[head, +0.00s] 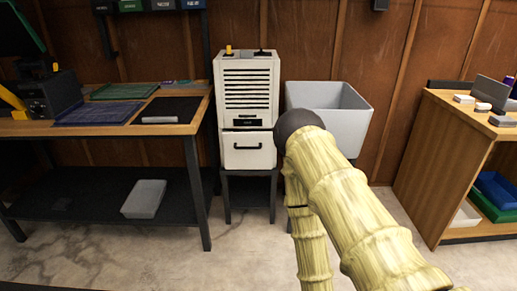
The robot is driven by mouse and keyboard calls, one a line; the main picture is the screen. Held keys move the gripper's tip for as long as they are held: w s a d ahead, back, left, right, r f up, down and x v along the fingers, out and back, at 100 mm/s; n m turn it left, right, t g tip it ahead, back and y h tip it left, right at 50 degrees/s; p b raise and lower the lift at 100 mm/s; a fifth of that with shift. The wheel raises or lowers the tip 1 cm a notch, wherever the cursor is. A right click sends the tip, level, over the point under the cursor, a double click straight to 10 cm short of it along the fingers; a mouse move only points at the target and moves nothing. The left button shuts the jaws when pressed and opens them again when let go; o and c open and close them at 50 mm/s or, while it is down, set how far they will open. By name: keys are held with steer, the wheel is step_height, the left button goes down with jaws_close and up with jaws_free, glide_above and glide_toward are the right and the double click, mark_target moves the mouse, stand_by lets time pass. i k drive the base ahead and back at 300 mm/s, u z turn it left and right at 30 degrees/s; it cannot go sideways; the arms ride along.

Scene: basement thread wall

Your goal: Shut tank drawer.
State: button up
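The tank drawer (249,158) is the off-white lower front of a tall white louvred unit (232,75) at the centre of the head view. It has a dark bar handle (248,147). A dark line runs along its top edge, and its front seems to stand slightly forward of the body; how far cannot be told. My arm crosses the view to the right of the drawer, its dark rounded joint close to the drawer's right edge in the picture. My gripper is not visible, so nothing shows of its fingers.
The unit stands on a dark stand (249,178). A grey open bin (345,118) is to its right, partly behind my arm. A workbench (110,129) stands left and a wooden shelf unit (432,165) right. The floor before the drawer is clear.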

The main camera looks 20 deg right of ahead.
mark_target(249, 143)
steer(key=z, duration=0.2)
steer(key=i, duration=1.15)
steer(key=u, duration=0.25)
